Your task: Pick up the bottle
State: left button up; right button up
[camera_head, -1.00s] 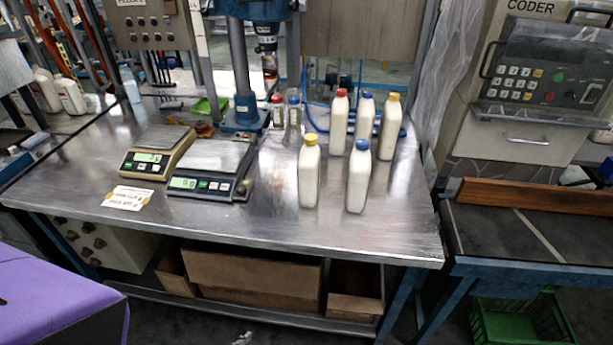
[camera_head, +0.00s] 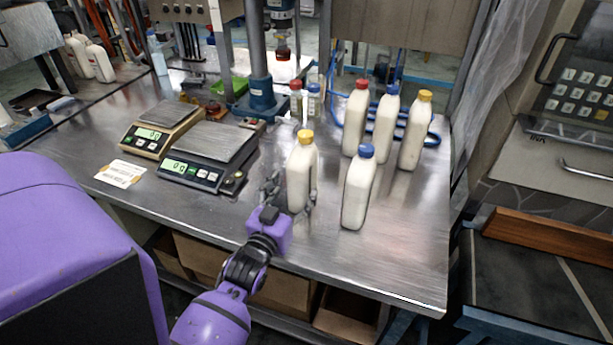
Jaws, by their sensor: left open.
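A white bottle with a yellow cap (camera_head: 301,165) stands upright at the front of the metal table. My purple left gripper (camera_head: 291,190) is open around its lower part, with one finger on each side. I cannot tell whether the fingers touch it. A white bottle with a blue cap (camera_head: 358,190) stands just to the right, apart from the gripper. Behind stand three more white bottles: one with a red cap (camera_head: 355,120), one with a blue cap (camera_head: 386,120) and one with a yellow cap (camera_head: 415,132). My right gripper is not in view.
Two scales, one beige (camera_head: 160,130) and one dark (camera_head: 205,158), sit left of the gripper on the metal table (camera_head: 400,250). A blue press stand (camera_head: 261,98) and two small capped bottles are behind. The table's front right is clear.

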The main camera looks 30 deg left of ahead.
pick_arm(q)
jog(key=x, duration=0.3)
jog(key=shift+r, duration=0.2)
jog(key=shift+x, duration=1.2)
jog(key=shift+w+f+p, duration=0.15)
jog(key=shift+w+p, duration=0.15)
jog(key=shift+w, duration=0.15)
jog(key=c, duration=1.7)
grip_shut()
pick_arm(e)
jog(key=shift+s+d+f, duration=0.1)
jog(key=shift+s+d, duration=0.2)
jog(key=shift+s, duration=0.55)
